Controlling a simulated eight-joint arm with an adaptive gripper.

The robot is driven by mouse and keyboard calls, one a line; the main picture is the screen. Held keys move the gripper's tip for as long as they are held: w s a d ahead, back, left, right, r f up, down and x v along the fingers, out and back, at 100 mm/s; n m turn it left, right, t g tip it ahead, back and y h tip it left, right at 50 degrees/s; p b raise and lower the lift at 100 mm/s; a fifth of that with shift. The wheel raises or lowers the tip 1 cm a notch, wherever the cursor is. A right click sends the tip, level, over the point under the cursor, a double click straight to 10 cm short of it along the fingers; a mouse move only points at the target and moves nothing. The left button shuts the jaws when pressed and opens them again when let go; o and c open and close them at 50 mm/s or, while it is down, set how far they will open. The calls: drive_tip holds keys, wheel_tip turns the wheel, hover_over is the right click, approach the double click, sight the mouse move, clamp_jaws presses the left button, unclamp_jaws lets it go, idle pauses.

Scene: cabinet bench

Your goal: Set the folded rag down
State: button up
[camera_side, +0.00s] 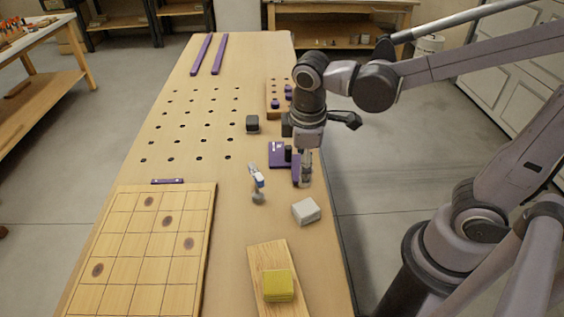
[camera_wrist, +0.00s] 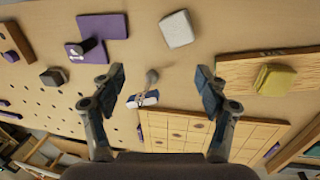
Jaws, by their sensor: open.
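A yellow folded cloth-like block (camera_side: 278,285), which looks like the folded rag, lies on a pale wooden board (camera_side: 259,257) at the near end of the bench. It also shows at the right in the wrist view (camera_wrist: 275,80). A light grey block (camera_side: 306,211) lies on the bench behind that board; I cannot tell if it is cloth. My gripper (camera_side: 305,170) is above the bench behind the grey block, beside a purple plate (camera_side: 284,153). In the wrist view my gripper (camera_wrist: 159,84) has its fingers wide apart with nothing held between them.
A small blue-and-white tool with a grey round end (camera_side: 257,183) is left of my gripper. A gridded wooden board (camera_side: 140,245) fills the near left. A dark block (camera_side: 252,124), a peg block (camera_side: 275,87) and purple bars (camera_side: 201,54) lie farther back.

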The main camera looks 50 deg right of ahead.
drive_tip(key=s+d+r+m+t+y, duration=0.1)
drive_tip(key=s+d+r+m+t, duration=0.1)
drive_tip(key=d+m+t, duration=0.3)
drive_tip(key=r+m+t, duration=0.1)
drive_tip(key=m, duration=0.2)
drive_tip(key=shift+y, duration=0.3)
idle(1.0)
